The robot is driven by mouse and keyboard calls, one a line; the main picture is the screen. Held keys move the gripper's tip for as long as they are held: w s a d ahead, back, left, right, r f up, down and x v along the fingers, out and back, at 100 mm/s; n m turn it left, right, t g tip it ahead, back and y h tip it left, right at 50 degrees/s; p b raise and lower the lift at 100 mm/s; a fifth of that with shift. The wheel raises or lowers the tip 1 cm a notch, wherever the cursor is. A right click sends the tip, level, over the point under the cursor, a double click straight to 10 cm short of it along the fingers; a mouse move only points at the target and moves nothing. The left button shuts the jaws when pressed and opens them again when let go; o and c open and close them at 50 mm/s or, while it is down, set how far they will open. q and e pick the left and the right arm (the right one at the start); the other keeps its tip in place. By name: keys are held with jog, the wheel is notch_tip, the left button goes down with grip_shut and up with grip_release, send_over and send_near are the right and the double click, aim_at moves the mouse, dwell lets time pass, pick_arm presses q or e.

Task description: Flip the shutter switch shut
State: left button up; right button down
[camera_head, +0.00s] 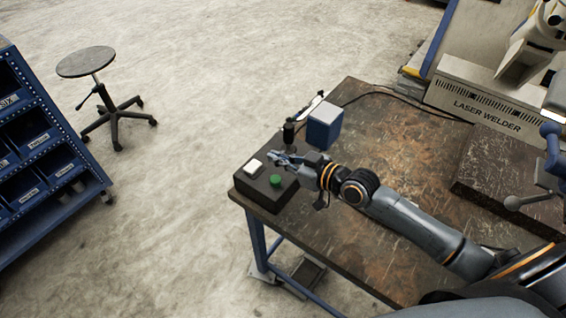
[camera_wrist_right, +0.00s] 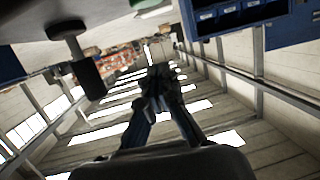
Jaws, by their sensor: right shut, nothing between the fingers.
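A dark control box (camera_head: 240,184) sits at the table's near left corner. On its top are a white square part (camera_head: 253,167), which may be the shutter switch, and a round green button (camera_head: 275,181). The switch position is too small to tell. My right gripper (camera_head: 271,155) reaches in from the right, just above the box's far side, to the right of the white part. Whether it touches the box cannot be told. In the right wrist view its fingers (camera_wrist_right: 162,82) are together with nothing between them. My left gripper is in neither view.
A dark upright post with a green top (camera_head: 289,131) stands just behind my right gripper. A blue and white block (camera_head: 324,126) is close to its right. The brown worktable (camera_head: 385,145) has bare room farther right. A stool (camera_head: 86,62) and blue bin rack (camera_head: 38,150) stand left.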

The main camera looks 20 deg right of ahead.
jog(key=b, duration=0.2)
send_over(262, 171)
jog(key=shift+w+f, duration=0.1)
jog(key=shift+f, duration=0.75)
notch_tip(262, 171, down, 3)
jog(key=shift+a+r+b, duration=0.1)
jog(key=shift+r+b, duration=0.05)
jog(key=shift+b, duration=0.8)
jog(key=shift+f+b, duration=0.5)
jog(key=shift+f, duration=0.1)
